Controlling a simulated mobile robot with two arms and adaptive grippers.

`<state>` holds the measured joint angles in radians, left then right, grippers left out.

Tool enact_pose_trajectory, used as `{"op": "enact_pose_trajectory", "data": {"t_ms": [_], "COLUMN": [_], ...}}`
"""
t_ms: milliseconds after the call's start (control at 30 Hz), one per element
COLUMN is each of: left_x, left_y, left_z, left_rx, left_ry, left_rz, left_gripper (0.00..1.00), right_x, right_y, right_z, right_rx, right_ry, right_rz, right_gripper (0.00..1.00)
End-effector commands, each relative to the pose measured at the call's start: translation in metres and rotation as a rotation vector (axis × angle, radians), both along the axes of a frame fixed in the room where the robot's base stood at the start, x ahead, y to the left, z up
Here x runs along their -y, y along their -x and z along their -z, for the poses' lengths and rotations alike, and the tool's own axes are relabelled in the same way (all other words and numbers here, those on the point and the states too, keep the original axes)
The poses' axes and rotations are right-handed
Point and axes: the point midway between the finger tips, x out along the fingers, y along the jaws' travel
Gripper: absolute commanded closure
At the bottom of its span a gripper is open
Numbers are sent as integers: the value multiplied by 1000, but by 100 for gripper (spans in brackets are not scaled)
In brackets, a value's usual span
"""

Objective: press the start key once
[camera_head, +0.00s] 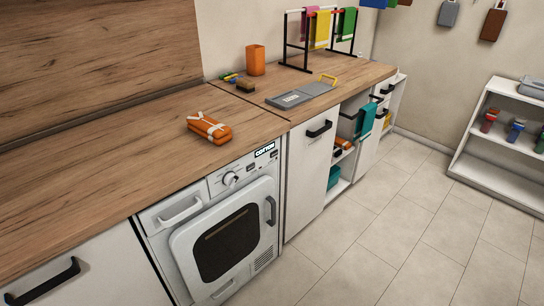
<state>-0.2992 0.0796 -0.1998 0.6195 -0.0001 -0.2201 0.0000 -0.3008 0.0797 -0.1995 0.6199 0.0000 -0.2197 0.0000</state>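A white washing machine (213,277) stands under the wooden counter at the lower middle, with its dark-windowed door (231,244) closed. Its control strip holds a round dial (230,178) and a small lit display (265,150) with text that looks like "Cotton". Small marks or keys sit around the dial and under the display. They are too small to tell which one is the start key. A drawer handle is at the strip's left end. Neither my left nor my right gripper shows in the head view.
An orange bundle with white straps (209,128) lies on the counter (120,160) above the machine. An orange cup (255,60), a grey board (302,95) and a towel rack (308,40) stand farther back. Cabinets flank the machine. The tiled floor (400,230) in front is clear.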

Motion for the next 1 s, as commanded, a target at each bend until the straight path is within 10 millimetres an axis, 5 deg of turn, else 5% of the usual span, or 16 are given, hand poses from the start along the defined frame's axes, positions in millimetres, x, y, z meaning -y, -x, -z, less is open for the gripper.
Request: {"op": "enact_pose_trajectory", "data": {"t_ms": [433,1000], "left_x": [0,0], "left_y": [1,1], "left_z": [0,0], "left_rx": [-1,-1], "left_ry": [0,0], "left_rz": [0,0], "left_gripper": [20,93], "right_x": [0,0], "right_y": [-1,-1], "right_z": [0,0], "right_rx": [1,1], "right_ry": [0,0], "right_rz": [0,0], "right_gripper": [36,36]}}
